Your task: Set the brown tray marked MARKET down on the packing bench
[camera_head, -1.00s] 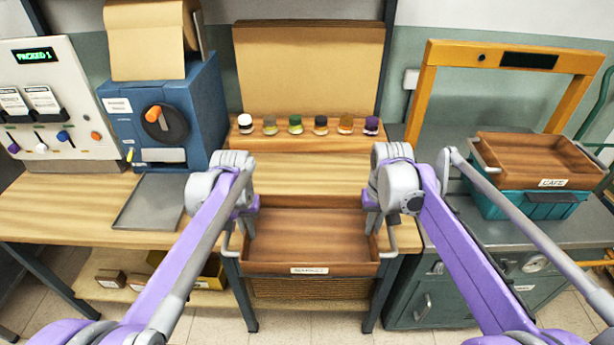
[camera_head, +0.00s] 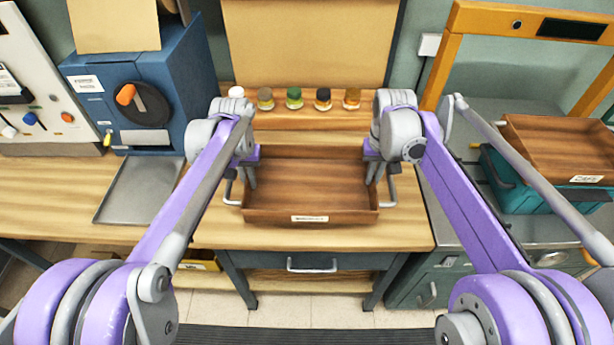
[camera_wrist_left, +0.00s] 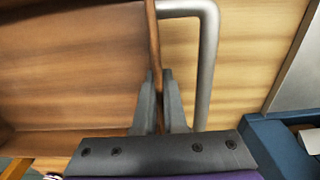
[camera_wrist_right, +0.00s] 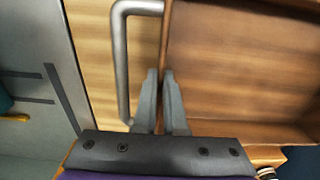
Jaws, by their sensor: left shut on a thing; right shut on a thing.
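The brown tray (camera_head: 275,217) is empty and level in the head view. The small label on its front wall is too blurred to read. The tray is over the front middle of the wooden packing bench (camera_head: 408,228); I cannot tell whether its underside touches the top. My left gripper (camera_head: 248,178) is shut on the tray's left wall, inside the metal handle, as the left wrist view (camera_wrist_left: 158,78) shows. My right gripper (camera_head: 373,174) is shut on the right wall the same way, as in the right wrist view (camera_wrist_right: 160,76).
Several small jars (camera_head: 294,98) stand in a row behind the tray. A grey metal plate (camera_head: 140,190) and a blue machine (camera_head: 150,95) are to the left. At right, another brown tray (camera_head: 560,150) sits on a teal crate (camera_head: 520,185) beneath an orange frame (camera_head: 452,60).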

